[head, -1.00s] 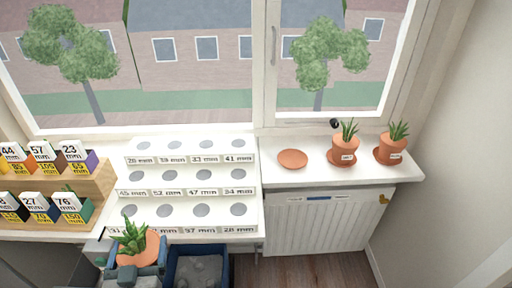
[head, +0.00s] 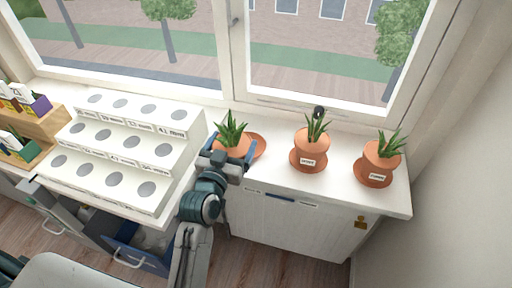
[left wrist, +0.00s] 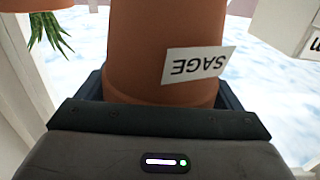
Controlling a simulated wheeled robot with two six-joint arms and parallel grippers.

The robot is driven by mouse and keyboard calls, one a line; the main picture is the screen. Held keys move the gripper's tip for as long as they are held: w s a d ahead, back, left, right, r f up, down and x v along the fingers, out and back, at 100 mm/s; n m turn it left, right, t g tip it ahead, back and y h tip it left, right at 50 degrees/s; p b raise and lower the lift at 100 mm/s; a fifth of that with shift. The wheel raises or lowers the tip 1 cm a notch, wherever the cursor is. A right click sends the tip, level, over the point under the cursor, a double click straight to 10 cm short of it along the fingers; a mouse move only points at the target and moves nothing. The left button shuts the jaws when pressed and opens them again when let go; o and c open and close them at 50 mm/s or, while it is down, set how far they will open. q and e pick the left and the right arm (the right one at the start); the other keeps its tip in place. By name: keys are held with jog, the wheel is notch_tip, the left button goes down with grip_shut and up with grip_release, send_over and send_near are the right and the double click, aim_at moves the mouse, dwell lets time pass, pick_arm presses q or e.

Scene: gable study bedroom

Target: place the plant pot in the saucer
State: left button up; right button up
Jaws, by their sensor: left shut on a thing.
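My left gripper (head: 230,158) is shut on a terracotta plant pot (head: 231,149) with a spiky green plant, held upright over the white sill. In the left wrist view the held pot (left wrist: 140,55) fills the middle between the jaws, and its white label reads SAGE upside down. The empty terracotta saucer (head: 260,147) shows just right of the pot, partly hidden behind the pot and gripper. The pot overlaps the saucer's left side in the head view; I cannot tell the height gap. My right gripper is not in view.
Two other labelled potted plants stand in saucers to the right, a middle pot (head: 311,144) and a right pot (head: 379,160). A white stepped rack (head: 183,150) with round holes stands left. The window is behind; a blue drawer (head: 135,255) is open below.

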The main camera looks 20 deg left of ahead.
pick_arm(q)
jog(key=w+r+b, duration=0.5)
jog(key=w, duration=0.7)
jog(key=f, duration=0.9)
jog(key=shift+w+d+p, duration=0.1)
jog(key=shift+w+p, duration=0.1)
jog(key=shift+p, duration=0.1)
jog(key=shift+f, duration=0.45)
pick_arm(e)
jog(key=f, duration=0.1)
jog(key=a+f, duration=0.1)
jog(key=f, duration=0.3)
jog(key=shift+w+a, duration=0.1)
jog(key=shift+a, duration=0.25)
